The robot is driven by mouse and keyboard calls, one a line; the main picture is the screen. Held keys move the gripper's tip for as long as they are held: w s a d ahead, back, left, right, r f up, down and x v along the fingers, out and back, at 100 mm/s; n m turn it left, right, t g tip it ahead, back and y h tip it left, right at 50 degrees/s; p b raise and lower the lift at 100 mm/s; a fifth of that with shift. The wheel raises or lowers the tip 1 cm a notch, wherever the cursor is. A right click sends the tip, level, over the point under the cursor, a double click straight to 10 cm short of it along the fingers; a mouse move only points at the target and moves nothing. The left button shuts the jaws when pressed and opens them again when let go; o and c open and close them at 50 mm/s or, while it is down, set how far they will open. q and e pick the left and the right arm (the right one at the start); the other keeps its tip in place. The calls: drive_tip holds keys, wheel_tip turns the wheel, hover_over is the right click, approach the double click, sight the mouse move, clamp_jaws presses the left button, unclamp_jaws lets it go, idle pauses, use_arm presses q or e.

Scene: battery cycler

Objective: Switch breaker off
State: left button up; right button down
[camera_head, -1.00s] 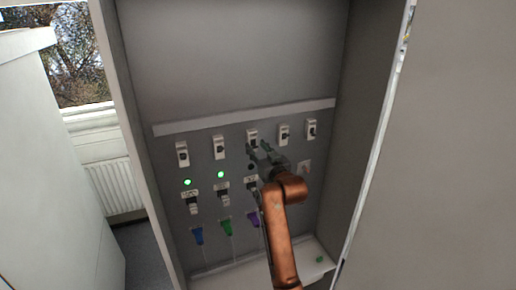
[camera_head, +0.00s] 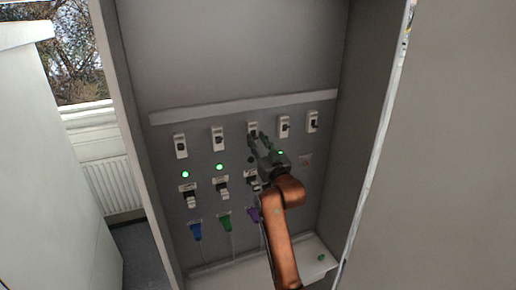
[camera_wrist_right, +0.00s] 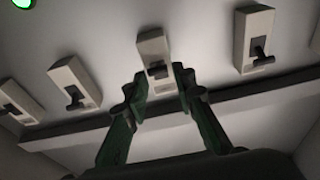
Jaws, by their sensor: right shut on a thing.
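Several white breakers with dark levers sit in a row across the grey cabinet panel. My right gripper (camera_head: 260,144) reaches up to the middle breaker (camera_head: 252,128) from below. In the right wrist view the two green and dark fingertips (camera_wrist_right: 158,82) stand on either side of the lower part of that breaker (camera_wrist_right: 153,50), at its dark lever (camera_wrist_right: 157,70), and are shut on it. The lever's exact position is hard to tell. My left gripper is not in view.
Green lamps glow below the first breaker (camera_head: 180,146) and second breaker (camera_head: 218,139), and one green lamp (camera_head: 281,152) shows beside my gripper. Blue (camera_head: 196,231), green (camera_head: 225,222) and purple (camera_head: 254,214) plugs sit lower. Cabinet walls stand on both sides.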

drive_tip(key=f+t+b, duration=0.1)
drive_tip(key=b, duration=0.2)
drive_tip(key=shift+w+f+t, duration=0.15)
drive_tip(key=shift+t, duration=0.25)
drive_tip(key=c, duration=2)
unclamp_jaws()
drive_tip(key=shift+f, duration=0.1)
drive_tip(key=shift+c, duration=0.2)
drive_tip(key=o, duration=0.4)
drive_tip(key=shift+w+a, duration=0.1)
drive_tip(key=shift+w, duration=0.05)
drive_tip(key=shift+o, duration=0.2)
drive_tip(key=shift+r, duration=0.2)
drive_tip(key=v, duration=1.2)
